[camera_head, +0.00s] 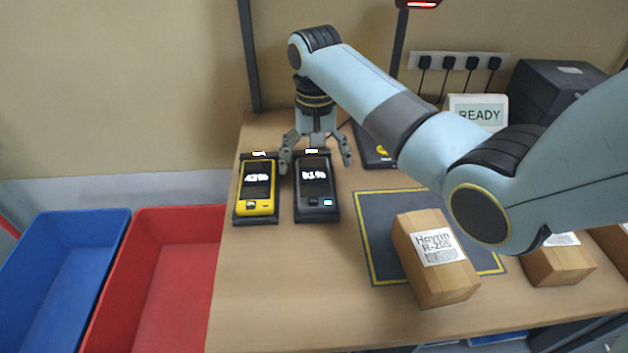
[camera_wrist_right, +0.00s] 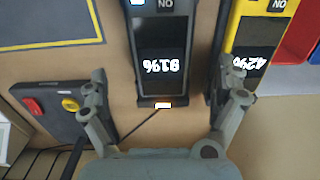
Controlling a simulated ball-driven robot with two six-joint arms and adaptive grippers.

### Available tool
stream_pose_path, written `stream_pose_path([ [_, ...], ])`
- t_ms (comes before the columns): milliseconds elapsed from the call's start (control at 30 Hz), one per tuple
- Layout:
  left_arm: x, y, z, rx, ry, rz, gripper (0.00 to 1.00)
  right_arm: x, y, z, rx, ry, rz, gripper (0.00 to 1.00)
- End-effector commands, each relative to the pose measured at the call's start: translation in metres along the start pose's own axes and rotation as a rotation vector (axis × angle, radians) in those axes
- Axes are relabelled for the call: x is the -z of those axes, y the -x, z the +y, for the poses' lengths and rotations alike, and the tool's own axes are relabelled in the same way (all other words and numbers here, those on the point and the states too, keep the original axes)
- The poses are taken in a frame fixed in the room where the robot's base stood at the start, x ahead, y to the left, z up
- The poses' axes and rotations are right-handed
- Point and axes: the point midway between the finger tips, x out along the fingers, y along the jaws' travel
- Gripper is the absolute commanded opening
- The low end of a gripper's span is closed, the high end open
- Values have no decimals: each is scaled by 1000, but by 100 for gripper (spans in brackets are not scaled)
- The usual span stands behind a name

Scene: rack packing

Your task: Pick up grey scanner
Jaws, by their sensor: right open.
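The grey scanner (camera_head: 316,187) lies in a dark cradle on the table, to the right of the yellow scanner (camera_head: 257,189). Its screen reads what looks like 91%. My right gripper (camera_head: 316,163) is open at the far end of the grey scanner, with one finger on each side and nothing held. In the right wrist view the grey scanner (camera_wrist_right: 160,50) reaches in between the open fingers (camera_wrist_right: 168,85). The yellow scanner (camera_wrist_right: 255,35) is just outside the right-hand finger there. My left gripper is not in view.
A blue bin (camera_head: 62,275) and a red bin (camera_head: 150,285) stand left of the table. A cardboard box (camera_head: 432,280) stands on the dark mat (camera_head: 378,240) with a yellow border. A dark box with red and yellow buttons (camera_wrist_right: 60,110) sits beside the gripper. A READY display (camera_head: 478,112) is behind.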

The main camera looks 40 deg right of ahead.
Motion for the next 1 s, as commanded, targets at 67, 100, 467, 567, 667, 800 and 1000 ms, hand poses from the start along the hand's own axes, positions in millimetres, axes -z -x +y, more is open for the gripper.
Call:
stream_pose_path([
  [67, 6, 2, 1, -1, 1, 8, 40, 0, -10, 0, -2, 0, -4, 98],
  [100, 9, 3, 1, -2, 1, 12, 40, 1, -17, -1, -2, -1, -4, 98],
  [467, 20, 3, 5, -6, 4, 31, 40, 2, -49, -2, 0, 1, -1, 98],
  [567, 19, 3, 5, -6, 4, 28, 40, 2, -48, -2, 0, 1, -1, 98],
  [667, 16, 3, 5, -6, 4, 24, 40, 2, -48, -2, 0, 1, -1, 88],
  [800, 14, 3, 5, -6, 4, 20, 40, 2, -48, -2, 0, 1, -1, 69],
  [1000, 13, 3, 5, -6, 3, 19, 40, 2, -48, -2, -1, 0, -1, 43],
])
